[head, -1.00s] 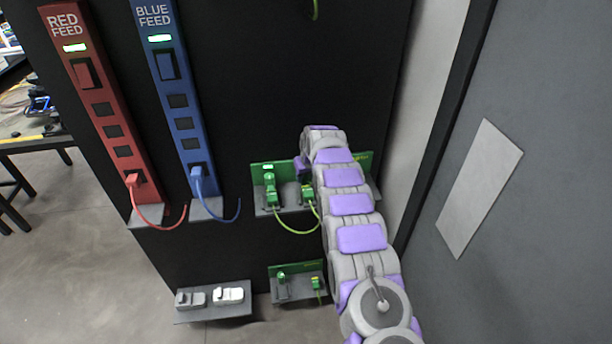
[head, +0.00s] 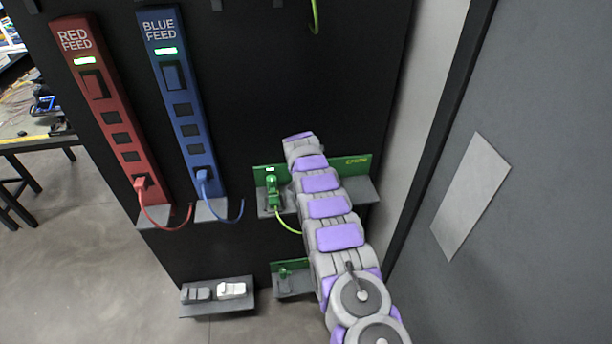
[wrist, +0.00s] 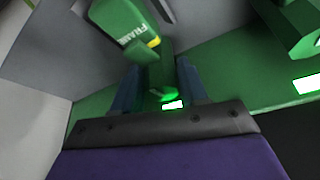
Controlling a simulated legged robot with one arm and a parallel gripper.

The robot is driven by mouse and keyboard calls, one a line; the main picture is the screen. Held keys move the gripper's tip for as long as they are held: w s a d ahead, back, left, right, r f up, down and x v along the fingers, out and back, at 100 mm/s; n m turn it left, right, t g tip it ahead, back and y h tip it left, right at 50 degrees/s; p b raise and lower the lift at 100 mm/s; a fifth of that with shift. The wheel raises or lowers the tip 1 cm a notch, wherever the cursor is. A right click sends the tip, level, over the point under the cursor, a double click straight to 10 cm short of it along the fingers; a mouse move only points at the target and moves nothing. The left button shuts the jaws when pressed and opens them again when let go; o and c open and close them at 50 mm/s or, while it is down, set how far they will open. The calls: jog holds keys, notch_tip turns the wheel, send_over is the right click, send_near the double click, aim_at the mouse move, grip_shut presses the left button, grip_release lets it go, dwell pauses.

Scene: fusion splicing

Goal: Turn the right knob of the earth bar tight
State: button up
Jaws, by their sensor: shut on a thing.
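The green earth bar (head: 357,163) is mounted low on the black panel, above a grey shelf. Its left knob and a green plug (head: 272,187) show beside my arm in the head view. The right knob is hidden there behind my arm. In the wrist view, the green right knob (wrist: 154,77) stands between the two dark blue fingers of my gripper (wrist: 158,84), which is shut on it. A lit indicator (wrist: 173,104) shows just below the knob. A green plug marked FRAME (wrist: 124,20) with a yellow band lies just beyond it. My gripper's fingers are hidden in the head view.
The red feed (head: 108,115) and blue feed (head: 182,95) strips stand to the left with cables plugged in. A second, smaller green bar (head: 279,267) sits below. A low shelf (head: 217,309) holds grey and white blocks. A grey wall closes the right side.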

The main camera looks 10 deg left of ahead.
jog(key=shift+a+r+m, duration=0.1)
jog(key=shift+a+m, duration=0.1)
jog(key=shift+m, duration=0.4)
jog(key=o, duration=1)
jog(key=shift+c, duration=0.2)
